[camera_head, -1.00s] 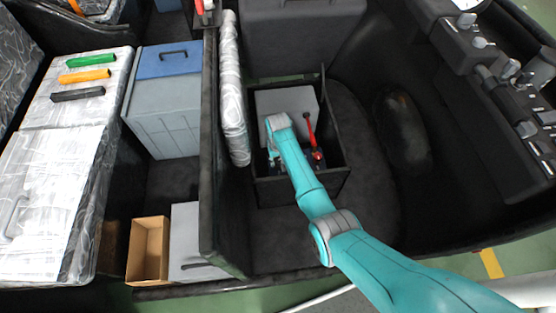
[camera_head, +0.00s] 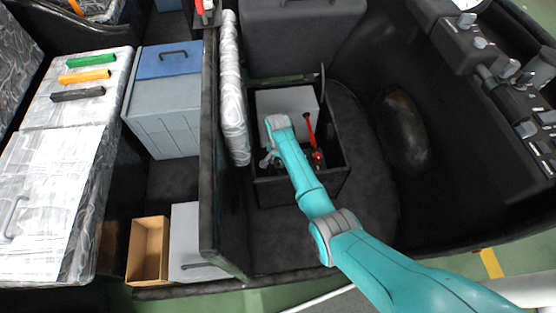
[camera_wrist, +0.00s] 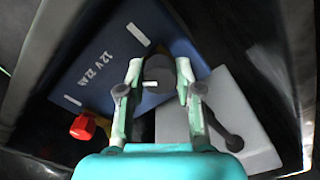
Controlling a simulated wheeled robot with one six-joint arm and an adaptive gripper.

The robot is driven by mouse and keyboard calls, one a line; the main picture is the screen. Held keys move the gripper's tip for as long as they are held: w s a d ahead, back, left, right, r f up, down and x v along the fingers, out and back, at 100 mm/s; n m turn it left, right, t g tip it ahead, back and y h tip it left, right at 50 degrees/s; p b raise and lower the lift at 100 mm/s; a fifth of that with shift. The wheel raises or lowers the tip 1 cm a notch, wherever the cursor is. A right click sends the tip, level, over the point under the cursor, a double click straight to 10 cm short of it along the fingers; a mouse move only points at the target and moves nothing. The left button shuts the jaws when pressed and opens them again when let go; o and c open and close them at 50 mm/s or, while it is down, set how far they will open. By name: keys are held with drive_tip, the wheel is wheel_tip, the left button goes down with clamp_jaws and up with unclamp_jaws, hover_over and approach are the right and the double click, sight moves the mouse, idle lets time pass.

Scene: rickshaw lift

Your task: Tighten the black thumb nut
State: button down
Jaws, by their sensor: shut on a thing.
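The black thumb nut (camera_wrist: 158,74) sits between my fingertips in the wrist view, a dark round knob with a small light mark. My gripper (camera_wrist: 157,66) is shut on it, one finger on each side. A red terminal cap (camera_wrist: 83,127) is near the battery's edge. In the head view my gripper (camera_head: 268,161) is down inside the open black box (camera_head: 300,190); the nut is too small and covered to make out there.
A light grey block (camera_wrist: 178,125) and a black lever-like part (camera_wrist: 228,138) lie beside the battery. A red cable (camera_head: 309,128) rises at the box's right. The box walls stand close around my gripper. A wrapped white roll (camera_head: 232,90) stands left of the box.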

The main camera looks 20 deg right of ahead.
drive_tip(key=m, duration=0.5)
drive_tip(key=shift+m, duration=2.5)
drive_tip(key=c, duration=0.8)
unclamp_jaws()
drive_tip(key=shift+o, duration=0.2)
